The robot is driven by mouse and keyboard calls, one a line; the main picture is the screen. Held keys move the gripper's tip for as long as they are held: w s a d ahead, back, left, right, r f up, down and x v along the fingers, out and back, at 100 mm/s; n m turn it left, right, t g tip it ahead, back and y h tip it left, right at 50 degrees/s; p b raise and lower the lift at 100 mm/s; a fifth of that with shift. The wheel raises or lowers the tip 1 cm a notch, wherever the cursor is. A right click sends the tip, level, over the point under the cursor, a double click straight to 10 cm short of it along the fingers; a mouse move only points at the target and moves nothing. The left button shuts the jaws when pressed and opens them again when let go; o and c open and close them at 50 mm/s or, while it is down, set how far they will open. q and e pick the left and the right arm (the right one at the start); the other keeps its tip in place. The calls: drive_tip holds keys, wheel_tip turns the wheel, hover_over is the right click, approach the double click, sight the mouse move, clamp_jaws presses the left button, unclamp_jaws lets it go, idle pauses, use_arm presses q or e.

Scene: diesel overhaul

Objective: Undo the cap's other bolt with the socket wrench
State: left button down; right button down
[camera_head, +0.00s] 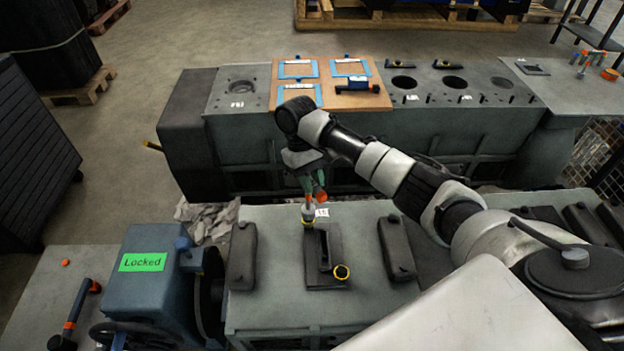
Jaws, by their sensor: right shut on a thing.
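A dark cap (322,245) lies on the grey block's top at centre. A yellow-ringed bolt position (341,272) shows at its near right corner. My right gripper (313,186) points down over the cap's far left end. It is shut on the socket wrench (308,212), whose pale lower end stands roughly upright over a second yellow ring. The gripper and wrench hide the bolt there, and I cannot tell how fully the socket sits on it. My left gripper is not in view.
Dark covers (243,256) (396,248) flank the cap. A blue machine with a green "Locked" sign (142,262) stands at left. Behind, a long engine block (460,120) carries a wooden board (332,98) with blue-framed places. An orange-banded tool (75,312) lies at lower left.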

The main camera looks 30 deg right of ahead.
drive_tip(key=shift+f, duration=0.7)
drive_tip(key=n, duration=0.1)
drive_tip(key=n+h, duration=0.1)
drive_tip(key=n, duration=0.1)
drive_tip(key=shift+w+d, duration=0.15)
drive_tip(key=shift+w, duration=0.05)
drive_tip(key=c, duration=1.6)
unclamp_jaws()
drive_tip(key=shift+c, duration=0.2)
clamp_jaws()
drive_tip(key=shift+r, duration=0.15)
drive_tip(key=shift+r, duration=1.75)
